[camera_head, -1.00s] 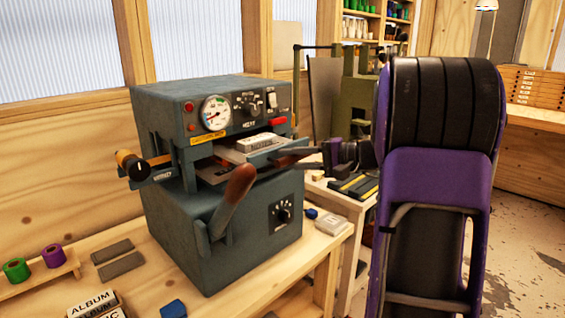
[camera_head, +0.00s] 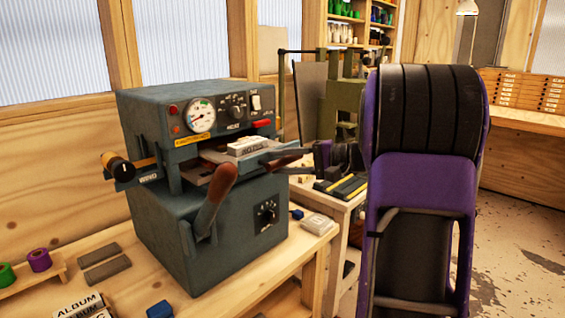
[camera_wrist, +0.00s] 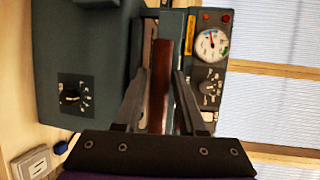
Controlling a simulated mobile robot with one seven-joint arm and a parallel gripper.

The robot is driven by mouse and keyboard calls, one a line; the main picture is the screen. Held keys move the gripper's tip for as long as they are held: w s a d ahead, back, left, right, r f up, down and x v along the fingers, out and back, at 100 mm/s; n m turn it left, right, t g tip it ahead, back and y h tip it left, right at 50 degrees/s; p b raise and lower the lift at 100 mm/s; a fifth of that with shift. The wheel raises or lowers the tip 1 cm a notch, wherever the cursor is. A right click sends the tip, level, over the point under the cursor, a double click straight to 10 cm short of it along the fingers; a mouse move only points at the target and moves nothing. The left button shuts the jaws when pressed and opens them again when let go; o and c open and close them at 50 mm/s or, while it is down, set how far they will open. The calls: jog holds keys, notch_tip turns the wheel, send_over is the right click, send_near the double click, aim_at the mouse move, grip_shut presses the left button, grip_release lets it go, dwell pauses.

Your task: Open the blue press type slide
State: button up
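The press (camera_head: 190,130) is a blue-grey block on the bench, left of my arm. Its type slide (camera_head: 268,157) sticks out of the right side of the opening, with a pale type block (camera_head: 248,146) on it. The slide's brown handle (camera_head: 284,162) is at its outer end. My gripper (camera_head: 291,157) reaches in from the right. In the wrist view, the fingers (camera_wrist: 160,80) straddle the reddish-brown handle (camera_wrist: 160,90) closely and appear shut on it. The contact faces are hidden.
A brown-handled lever (camera_head: 215,190) stands in front of the slide. A knob (camera_head: 117,167) juts from the press's left side. A grey-white block (camera_head: 316,223) lies at the bench edge. A green machine (camera_head: 342,105) stands behind my gripper.

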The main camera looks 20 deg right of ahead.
jog(key=shift+o, duration=1)
jog(key=shift+s+d, duration=0.1)
jog(key=p+v, duration=0.1)
jog(key=v, duration=1.6)
jog(key=shift+r, duration=0.15)
